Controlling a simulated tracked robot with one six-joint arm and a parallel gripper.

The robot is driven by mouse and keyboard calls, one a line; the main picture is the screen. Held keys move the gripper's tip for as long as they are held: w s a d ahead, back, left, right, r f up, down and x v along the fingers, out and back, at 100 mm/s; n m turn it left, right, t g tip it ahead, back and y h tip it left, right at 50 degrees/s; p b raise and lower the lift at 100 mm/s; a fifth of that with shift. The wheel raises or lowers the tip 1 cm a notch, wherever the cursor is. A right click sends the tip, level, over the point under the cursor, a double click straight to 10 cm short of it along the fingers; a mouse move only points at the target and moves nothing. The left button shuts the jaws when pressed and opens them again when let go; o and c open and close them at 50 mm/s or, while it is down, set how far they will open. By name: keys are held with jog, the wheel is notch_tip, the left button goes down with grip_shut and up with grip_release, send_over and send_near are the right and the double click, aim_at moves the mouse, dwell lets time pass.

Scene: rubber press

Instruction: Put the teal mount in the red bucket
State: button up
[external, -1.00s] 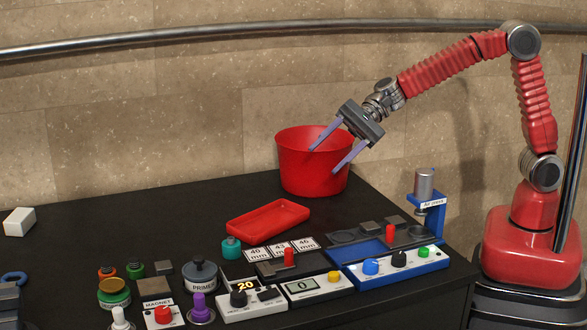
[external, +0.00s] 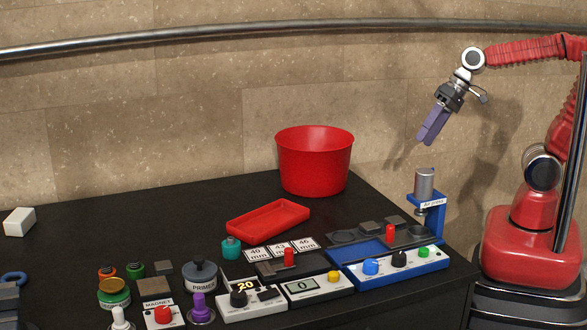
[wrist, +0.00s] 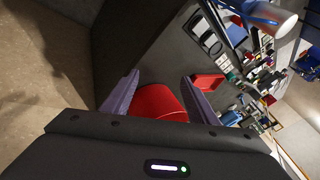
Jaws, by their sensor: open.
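A teal mount (external: 231,247), small and round with a knob on top, stands on the black table in front of the red tray's left end. The red bucket (external: 315,165) stands upright at the back of the table; its inside is mostly hidden in the external view. The bucket also shows in the wrist view (wrist: 160,103), partly behind the fingers. My gripper (external: 428,138) is open and empty, high in the air to the right of the bucket and above the blue press. Its two purple fingers show apart in the wrist view (wrist: 158,90).
A shallow red tray (external: 268,221) lies before the bucket. The blue press (external: 428,205) stands at the table's right edge. Control boxes, a primer pot (external: 200,276) and other small parts crowd the front. The table's left middle is clear.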

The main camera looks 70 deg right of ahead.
jog(key=s+d+f+n+h, duration=0.2)
jog(key=s+d+h, duration=0.2)
jog(key=s+d, duration=0.3)
jog(key=d, duration=0.3)
jog(key=shift+s+d+f+n, duration=0.15)
jog(key=shift+s+d+n, duration=0.15)
jog(key=shift+d+n, duration=0.1)
jog(key=shift+o, duration=0.5)
